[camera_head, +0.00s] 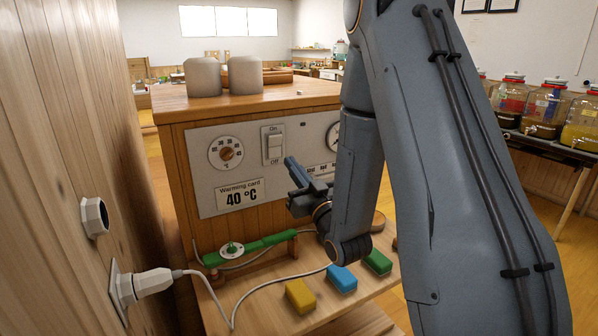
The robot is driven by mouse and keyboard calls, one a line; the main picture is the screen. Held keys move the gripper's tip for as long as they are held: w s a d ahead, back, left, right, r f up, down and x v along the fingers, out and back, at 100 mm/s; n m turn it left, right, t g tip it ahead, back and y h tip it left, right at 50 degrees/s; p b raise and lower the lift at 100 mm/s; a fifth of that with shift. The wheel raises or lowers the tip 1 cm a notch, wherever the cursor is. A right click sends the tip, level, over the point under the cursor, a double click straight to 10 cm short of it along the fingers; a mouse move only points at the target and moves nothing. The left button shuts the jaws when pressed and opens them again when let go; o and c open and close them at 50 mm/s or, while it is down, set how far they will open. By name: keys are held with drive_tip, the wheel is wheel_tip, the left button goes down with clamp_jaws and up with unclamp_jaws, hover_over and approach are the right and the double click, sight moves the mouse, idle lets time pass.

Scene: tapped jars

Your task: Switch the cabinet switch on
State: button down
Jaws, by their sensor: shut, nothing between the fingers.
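The cabinet switch (273,145) is a pale rocker on the grey panel (205,185) of the wooden cabinet, with "On" printed above it and "Off" below. Which way the rocker is tipped is too small to tell. My gripper (291,162) is shut and empty, with its tips in front of the panel, just right of and below the switch. I cannot tell whether it touches the panel. My arm hides the right part of the panel.
A dial (226,153) and a "Warming card 40 °C" (240,196) are left of the switch. Below are a green power strip (250,246), a white cable, and yellow (300,296), blue (342,279) and green (378,262) blocks. A wooden wall is close left.

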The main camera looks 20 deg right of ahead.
sight(275, 141)
drive_tip(key=p+x, duration=0.2)
drive_tip(key=x, duration=0.6)
drive_tip(key=shift+w, duration=0.1)
